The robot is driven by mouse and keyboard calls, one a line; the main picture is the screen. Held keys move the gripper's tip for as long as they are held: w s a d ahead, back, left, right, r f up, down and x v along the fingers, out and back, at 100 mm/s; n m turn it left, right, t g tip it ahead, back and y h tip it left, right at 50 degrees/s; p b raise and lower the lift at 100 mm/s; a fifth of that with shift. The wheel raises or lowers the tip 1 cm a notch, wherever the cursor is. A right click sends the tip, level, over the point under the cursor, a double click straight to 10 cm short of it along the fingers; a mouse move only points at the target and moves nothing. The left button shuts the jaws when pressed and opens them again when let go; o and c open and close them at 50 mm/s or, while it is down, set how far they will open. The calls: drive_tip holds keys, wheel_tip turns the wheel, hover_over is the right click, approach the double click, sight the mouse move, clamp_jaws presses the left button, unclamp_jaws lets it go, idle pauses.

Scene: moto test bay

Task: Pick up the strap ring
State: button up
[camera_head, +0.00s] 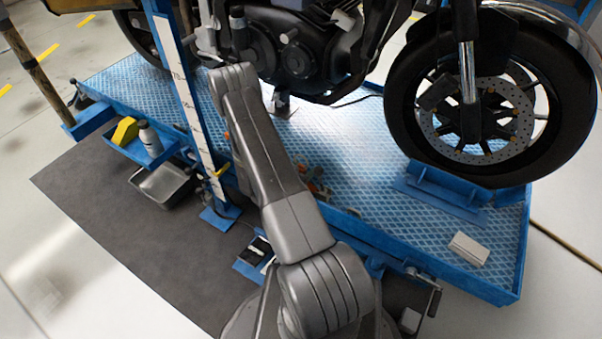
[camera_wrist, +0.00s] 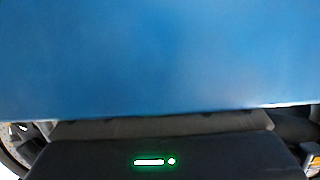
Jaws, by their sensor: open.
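I cannot clearly make out the strap ring in either view. Small orange and dark pieces (camera_head: 316,184) lie on the blue platform just right of my arm in the head view, too small to identify. My arm reaches up the middle of the head view and hides part of the platform. Its far end is lost behind the upper link, and I cannot make out the jaws or fingertips. In the wrist view a plain blue surface (camera_wrist: 160,60) fills most of the picture at close range. Below it is a dark body (camera_wrist: 90,160) with a green-lit indicator.
A motorcycle (camera_head: 300,60) stands on the blue platform (camera_head: 390,205), its front wheel in a blue chock (camera_head: 445,192). A blue post (camera_head: 180,75) rises left of my arm. A blue side tray (camera_head: 135,152) holds a bottle and a yellow item. A white block (camera_head: 468,249) lies front right.

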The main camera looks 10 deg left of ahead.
drive_tip(key=shift+w+d+f, duration=0.15)
drive_tip(key=shift+w+d, duration=0.05)
drive_tip(key=shift+w, duration=0.25)
drive_tip(key=c, duration=1.1)
drive_tip(key=shift+c, duration=0.2)
wheel_tip(320, 180, up, 18)
drive_tip(key=p, duration=0.4)
